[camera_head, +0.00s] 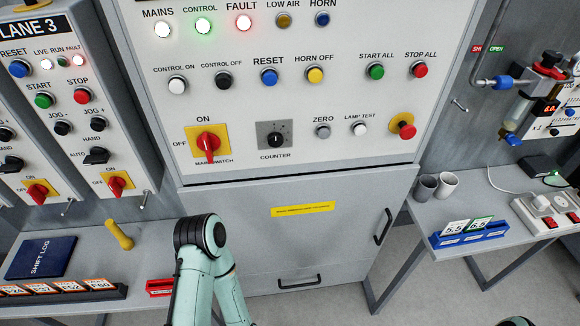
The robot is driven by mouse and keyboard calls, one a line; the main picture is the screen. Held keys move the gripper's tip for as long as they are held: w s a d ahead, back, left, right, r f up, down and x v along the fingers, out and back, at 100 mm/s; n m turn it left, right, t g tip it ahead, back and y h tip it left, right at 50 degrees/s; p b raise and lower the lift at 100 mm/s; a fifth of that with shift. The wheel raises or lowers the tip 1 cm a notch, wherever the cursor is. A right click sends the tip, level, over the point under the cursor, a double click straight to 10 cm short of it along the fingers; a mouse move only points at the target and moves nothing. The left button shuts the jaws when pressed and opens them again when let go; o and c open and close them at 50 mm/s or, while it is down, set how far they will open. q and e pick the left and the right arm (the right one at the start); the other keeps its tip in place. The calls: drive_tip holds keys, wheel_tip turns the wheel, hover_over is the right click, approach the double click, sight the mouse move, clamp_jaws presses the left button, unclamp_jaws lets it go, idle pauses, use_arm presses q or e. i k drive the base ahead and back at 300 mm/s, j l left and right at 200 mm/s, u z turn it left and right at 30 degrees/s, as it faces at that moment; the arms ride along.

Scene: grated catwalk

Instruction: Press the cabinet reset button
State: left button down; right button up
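The cabinet (300,125) fills the middle of the head view, with a white control panel facing me. Its blue RESET button (268,77) sits in the second row, between the black CONTROL OFF button (223,80) and the yellow HORN OFF button (315,75). Nothing touches or covers the blue button. A teal arm of mine with a black joint (202,235) rises from the bottom, left of centre, in front of the lower cabinet. Neither gripper's fingers show in the view.
The LANE 3 box (75,130) at left has its own blue RESET button (19,68). Red MAIN SWITCH (208,143) and emergency stop (403,126) are on the cabinet panel. The right bench holds cups (426,187) and a blue card rack (470,234). FAULT lamp (243,23) glows red.

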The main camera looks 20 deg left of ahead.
sight(269, 79)
drive_tip(key=k+u, duration=0.25)
drive_tip(key=k, duration=0.25)
drive_tip(key=k+j+u, duration=0.1)
drive_tip(key=k+u, duration=0.15)
drive_tip(key=k, duration=0.2)
